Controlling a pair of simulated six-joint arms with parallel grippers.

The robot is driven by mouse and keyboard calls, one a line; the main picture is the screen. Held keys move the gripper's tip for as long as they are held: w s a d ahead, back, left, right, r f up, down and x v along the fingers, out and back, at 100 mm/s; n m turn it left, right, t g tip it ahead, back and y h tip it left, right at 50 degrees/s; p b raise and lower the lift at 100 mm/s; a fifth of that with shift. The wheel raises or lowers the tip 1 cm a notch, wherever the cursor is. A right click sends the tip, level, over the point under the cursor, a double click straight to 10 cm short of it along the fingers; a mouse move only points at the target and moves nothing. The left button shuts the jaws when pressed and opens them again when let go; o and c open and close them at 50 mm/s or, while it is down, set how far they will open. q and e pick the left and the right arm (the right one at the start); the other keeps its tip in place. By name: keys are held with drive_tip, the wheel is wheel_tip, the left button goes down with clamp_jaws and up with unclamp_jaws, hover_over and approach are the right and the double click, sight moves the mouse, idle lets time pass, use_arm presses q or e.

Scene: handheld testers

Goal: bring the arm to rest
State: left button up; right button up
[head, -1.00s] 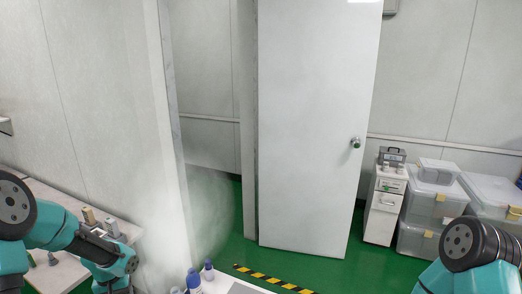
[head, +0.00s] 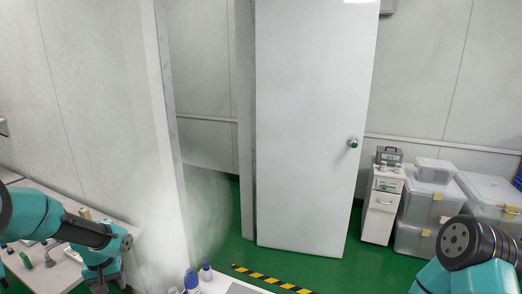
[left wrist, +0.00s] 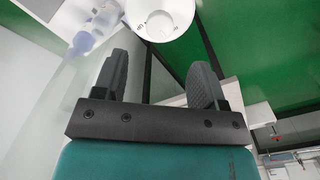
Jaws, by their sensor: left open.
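My left arm (head: 85,235) comes in from the left in the head view, with its wrist bent down at the bottom left. My left gripper (left wrist: 160,65) shows in the left wrist view with its two dark fingers wide apart and nothing between them. A white round object (left wrist: 163,15) with markings lies beyond the fingertips, apart from them. My right arm (head: 470,245) shows at the lower right of the head view; its gripper is out of the picture.
A white table (head: 75,205) with small parts stands at the left. Blue-capped bottles (head: 192,280) stand at the bottom middle. A white door (head: 310,120), a small cabinet (head: 380,215) and clear bins (head: 415,240) stand behind. Striped tape (head: 268,279) crosses the green floor.

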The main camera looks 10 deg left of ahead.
use_arm(q)
wheel_tip(320, 180, up, 9)
wheel_tip(320, 180, down, 17)
drive_tip(key=shift+f, duration=0.15)
drive_tip(key=m, duration=0.4)
drive_tip(key=shift+m, duration=2.2)
drive_tip(key=shift+n, duration=0.3)
drive_tip(key=shift+n, duration=2.9)
drive_tip(key=shift+m, duration=0.3)
